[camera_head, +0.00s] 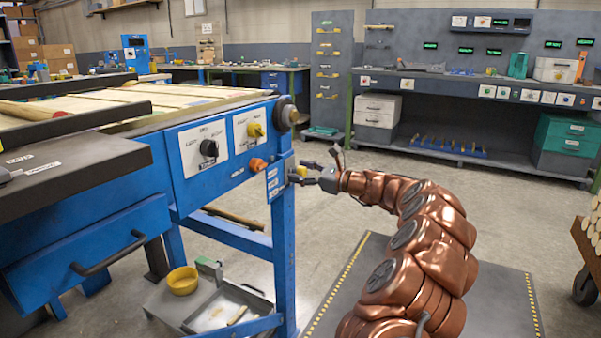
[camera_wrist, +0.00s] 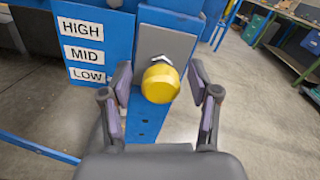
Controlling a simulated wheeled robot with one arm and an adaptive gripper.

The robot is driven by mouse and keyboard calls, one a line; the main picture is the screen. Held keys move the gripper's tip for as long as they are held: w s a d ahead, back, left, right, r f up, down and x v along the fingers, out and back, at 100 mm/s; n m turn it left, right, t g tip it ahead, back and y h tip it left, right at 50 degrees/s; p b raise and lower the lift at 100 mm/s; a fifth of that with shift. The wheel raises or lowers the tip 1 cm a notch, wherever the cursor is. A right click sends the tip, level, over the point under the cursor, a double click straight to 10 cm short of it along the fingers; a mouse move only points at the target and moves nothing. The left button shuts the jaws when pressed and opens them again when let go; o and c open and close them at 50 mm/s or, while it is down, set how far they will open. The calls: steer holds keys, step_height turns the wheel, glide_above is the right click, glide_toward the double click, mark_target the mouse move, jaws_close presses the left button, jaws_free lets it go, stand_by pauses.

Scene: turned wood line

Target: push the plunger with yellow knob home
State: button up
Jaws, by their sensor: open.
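The plunger's yellow knob (camera_wrist: 160,82) stands in front of a grey plate (camera_wrist: 166,45) on a blue post in the wrist view. In the head view the knob (camera_head: 300,171) is a small yellow spot at my gripper's tip. My gripper (camera_wrist: 160,76) is open, with one finger on each side of the knob and visible space beside it. In the head view my gripper (camera_head: 311,173) reaches left toward the post. The plunger's shaft is hidden behind the knob, so how far it stands out cannot be told.
A label plate reading HIGH, MID, LOW (camera_wrist: 83,50) sits left of the knob. A shelf with a yellow bowl (camera_head: 182,281) is below. Floor behind is clear.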

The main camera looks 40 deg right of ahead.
steer(key=v, duration=1.1)
steer(key=shift+s, duration=0.35)
steer(key=shift+d, duration=0.15)
